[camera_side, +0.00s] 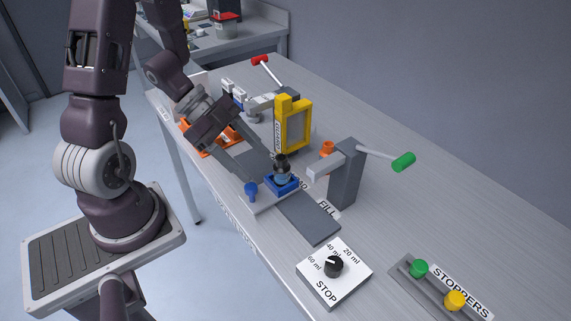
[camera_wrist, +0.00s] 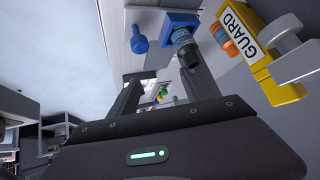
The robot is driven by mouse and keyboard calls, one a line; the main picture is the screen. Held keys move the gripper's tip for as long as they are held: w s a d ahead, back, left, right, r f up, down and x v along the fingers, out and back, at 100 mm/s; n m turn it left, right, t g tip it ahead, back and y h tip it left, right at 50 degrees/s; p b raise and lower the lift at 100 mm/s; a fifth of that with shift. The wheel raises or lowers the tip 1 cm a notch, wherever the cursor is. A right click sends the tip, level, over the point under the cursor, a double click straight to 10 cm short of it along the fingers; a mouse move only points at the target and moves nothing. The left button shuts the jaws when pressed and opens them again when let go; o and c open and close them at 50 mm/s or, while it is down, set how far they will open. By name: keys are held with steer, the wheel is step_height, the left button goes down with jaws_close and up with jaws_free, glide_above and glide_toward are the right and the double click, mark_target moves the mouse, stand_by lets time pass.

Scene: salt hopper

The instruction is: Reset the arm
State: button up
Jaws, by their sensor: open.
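My gripper (camera_side: 258,170) is open, reaching down toward the bench from the upper left in the side view. Its fingers point at a small bottle (camera_side: 282,174) with a dark cap, which stands in a blue holder (camera_side: 284,187) on a grey slide. In the wrist view the gripper (camera_wrist: 166,82) shows two spread fingers with nothing held between them. The bottle's dark cap (camera_wrist: 188,54) appears close to the right finger; I cannot tell whether they touch. A blue knob (camera_side: 251,190) stands beside the holder.
A yellow guard (camera_side: 293,125) stands close behind the gripper. A grey post with a green-ended lever (camera_side: 403,162) is right of the bottle; a red-ended lever (camera_side: 260,60) is farther back. A dial box (camera_side: 334,272) and stopper tray (camera_side: 440,290) lie in front. The bench's right side is clear.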

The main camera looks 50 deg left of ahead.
steer(key=w+a+r+n+t+y, duration=0.2)
steer(key=r+n+y, duration=0.1)
steer(key=r+y, duration=0.3)
steer(key=w+a+r+n+t+y, duration=0.2)
steer(key=w+r+n+y, duration=0.15)
steer(key=r, duration=0.45)
steer(key=s+d+r+n+g+h, duration=0.1)
steer(key=s+d+n, duration=0.2)
steer(key=s, duration=0.5)
steer(key=s+d+r+n+g+h, duration=0.1)
steer(key=s+d+n+g, duration=0.1)
steer(key=s+d+n, duration=0.2)
steer(key=s+d, duration=0.2)
steer(key=s, duration=0.2)
steer(key=shift+d+r, duration=0.25)
steer(key=shift+r, duration=0.1)
